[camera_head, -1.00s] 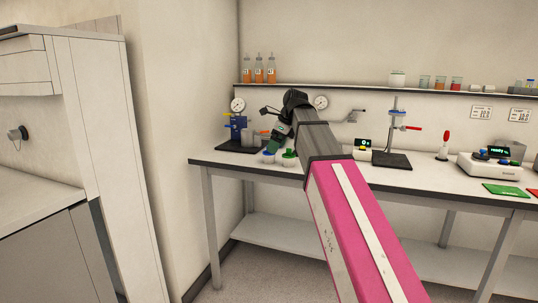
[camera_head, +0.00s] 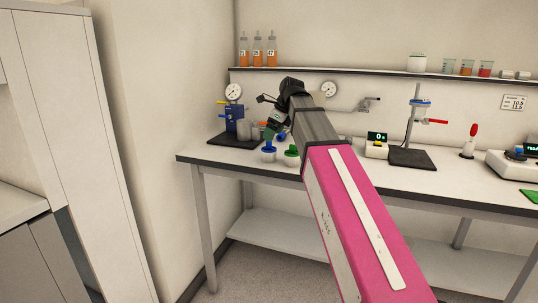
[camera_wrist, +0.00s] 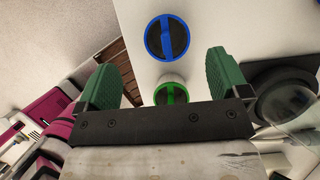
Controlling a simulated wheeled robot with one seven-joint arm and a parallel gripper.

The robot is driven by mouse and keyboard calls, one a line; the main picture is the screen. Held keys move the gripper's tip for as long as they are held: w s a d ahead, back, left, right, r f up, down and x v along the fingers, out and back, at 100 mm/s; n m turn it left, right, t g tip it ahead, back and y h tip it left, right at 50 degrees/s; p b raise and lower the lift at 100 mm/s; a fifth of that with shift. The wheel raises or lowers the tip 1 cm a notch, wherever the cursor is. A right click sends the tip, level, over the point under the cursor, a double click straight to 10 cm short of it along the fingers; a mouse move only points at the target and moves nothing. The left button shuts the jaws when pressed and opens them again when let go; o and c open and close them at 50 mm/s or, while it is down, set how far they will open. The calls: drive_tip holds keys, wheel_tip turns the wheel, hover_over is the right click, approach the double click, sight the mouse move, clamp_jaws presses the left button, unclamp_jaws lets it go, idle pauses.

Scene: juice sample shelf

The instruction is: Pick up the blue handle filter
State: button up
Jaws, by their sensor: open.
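The blue handle filter (camera_head: 268,149) stands on the bench near its left front edge. In the wrist view it shows from above as a dark disc with a blue rim and blue bar (camera_wrist: 167,37). A green handle filter (camera_head: 291,154) stands just right of it, and in the wrist view it lies nearer the palm (camera_wrist: 171,94), partly hidden by my gripper. My gripper (camera_wrist: 169,72) is open and empty, with its green fingers spread wide. The blue filter lies beyond the fingertips in the wrist view, not between the fingers.
A blue stand with a gauge (camera_head: 233,115) is behind and left of the filters, with clear vessels (camera_head: 245,130) close by. A balance-like device (camera_head: 376,147) and a clamp stand (camera_head: 412,157) are to the right. The front left bench corner (camera_head: 200,154) is bare.

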sight(267, 148)
drive_tip(key=shift+w+x, duration=0.15)
drive_tip(key=shift+x, duration=1.75)
drive_tip(key=shift+w+x, duration=0.15)
drive_tip(key=shift+x, duration=1.75)
drive_tip(key=shift+d, duration=0.15)
drive_tip(key=c, duration=1)
